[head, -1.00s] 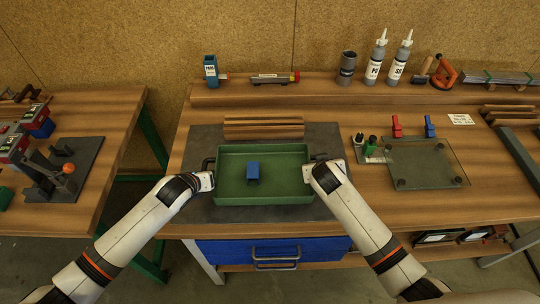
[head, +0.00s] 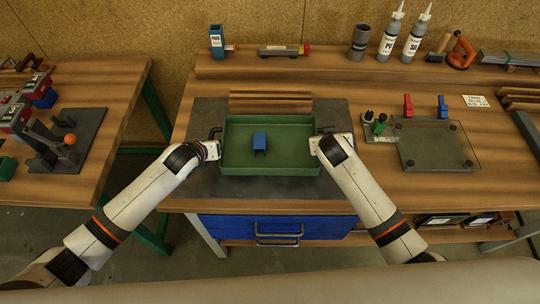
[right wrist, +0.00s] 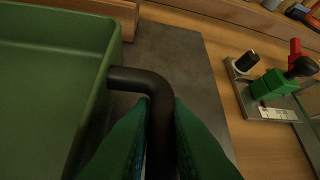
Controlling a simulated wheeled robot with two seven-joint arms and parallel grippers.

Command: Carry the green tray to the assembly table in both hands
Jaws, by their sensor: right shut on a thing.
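The green tray (head: 240,168) is level over the dark mat on the wooden bench in front of me; I cannot tell whether it touches the mat. My right gripper (head: 318,145) is at the tray's right side. In the right wrist view its green fingers (right wrist: 160,108) are shut around the black bent handle (right wrist: 128,78) of the tray (right wrist: 50,80). My left gripper (head: 214,150) is at the tray's left handle (head: 214,132); its fingers are too hidden to show their state.
Wooden strips (head: 270,101) lie just behind the tray. A glass plate (head: 437,150) and small red, blue and green clamps are to the right. Bottles (head: 390,38) stand on the back shelf. Another table (head: 95,105) with a fixture is at left, across a gap.

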